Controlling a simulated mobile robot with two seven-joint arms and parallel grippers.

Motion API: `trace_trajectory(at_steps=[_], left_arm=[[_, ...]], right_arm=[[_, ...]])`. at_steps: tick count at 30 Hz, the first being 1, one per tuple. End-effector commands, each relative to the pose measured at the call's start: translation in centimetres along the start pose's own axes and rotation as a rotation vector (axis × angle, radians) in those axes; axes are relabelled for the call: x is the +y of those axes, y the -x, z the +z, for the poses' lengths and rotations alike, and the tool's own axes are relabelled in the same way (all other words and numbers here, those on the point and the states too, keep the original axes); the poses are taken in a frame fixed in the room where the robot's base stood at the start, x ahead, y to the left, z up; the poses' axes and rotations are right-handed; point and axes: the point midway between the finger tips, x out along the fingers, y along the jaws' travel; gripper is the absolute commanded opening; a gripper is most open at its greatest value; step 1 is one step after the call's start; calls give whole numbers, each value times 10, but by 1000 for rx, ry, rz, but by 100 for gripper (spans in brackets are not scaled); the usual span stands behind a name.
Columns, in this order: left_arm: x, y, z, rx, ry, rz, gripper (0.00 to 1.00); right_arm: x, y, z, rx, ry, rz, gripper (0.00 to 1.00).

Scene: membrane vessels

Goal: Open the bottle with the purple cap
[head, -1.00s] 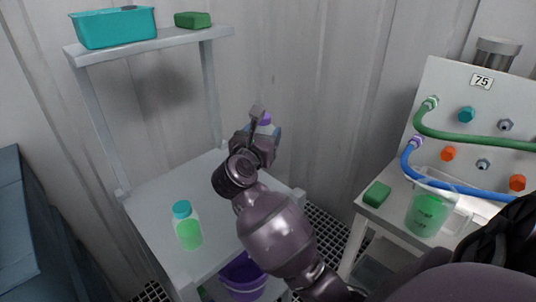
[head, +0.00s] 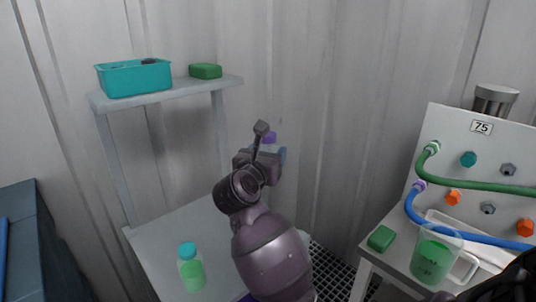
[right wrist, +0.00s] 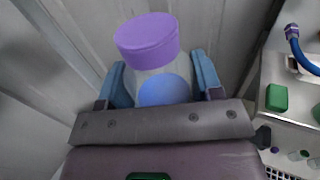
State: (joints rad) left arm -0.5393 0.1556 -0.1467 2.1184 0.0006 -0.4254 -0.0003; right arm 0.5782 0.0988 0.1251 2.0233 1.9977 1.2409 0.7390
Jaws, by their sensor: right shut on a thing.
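The bottle with the purple cap is clear with blue contents (right wrist: 163,92). Its purple cap (right wrist: 147,38) sits on top in the right wrist view, and the bottle looks slightly tilted there. My right gripper (right wrist: 162,80) is shut on the bottle's body below the cap, one blue finger on each side. In the head view the right gripper (head: 266,148) holds it up above the far right part of the white stand. There the purple cap (head: 269,138) shows behind the gripper, which hides most of the bottle. My left gripper is not in view.
A teal-capped bottle with green contents (head: 191,270) stands on the white stand (head: 165,240). The upper shelf holds a teal bin (head: 135,80) and a green block (head: 205,71). At right are another green block (head: 381,238), a green-filled beaker (head: 430,262) and a hose panel (head: 450,150).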

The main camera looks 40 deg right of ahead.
Motion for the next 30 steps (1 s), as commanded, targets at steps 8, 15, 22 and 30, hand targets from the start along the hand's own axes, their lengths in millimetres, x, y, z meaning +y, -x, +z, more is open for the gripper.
trace_trajectory(at_steps=[8, 15, 22, 30], left_arm=[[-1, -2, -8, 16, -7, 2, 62], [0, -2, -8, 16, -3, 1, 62], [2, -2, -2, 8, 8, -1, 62], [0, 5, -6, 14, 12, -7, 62]], right_arm=[[0, 0, 1, -1, -1, 0, 17], [5, 0, 5, -2, -3, 29, 17], [38, 22, 34, -7, -6, 254, 17], [61, 96, 35, -10, 7, 659, 17]])
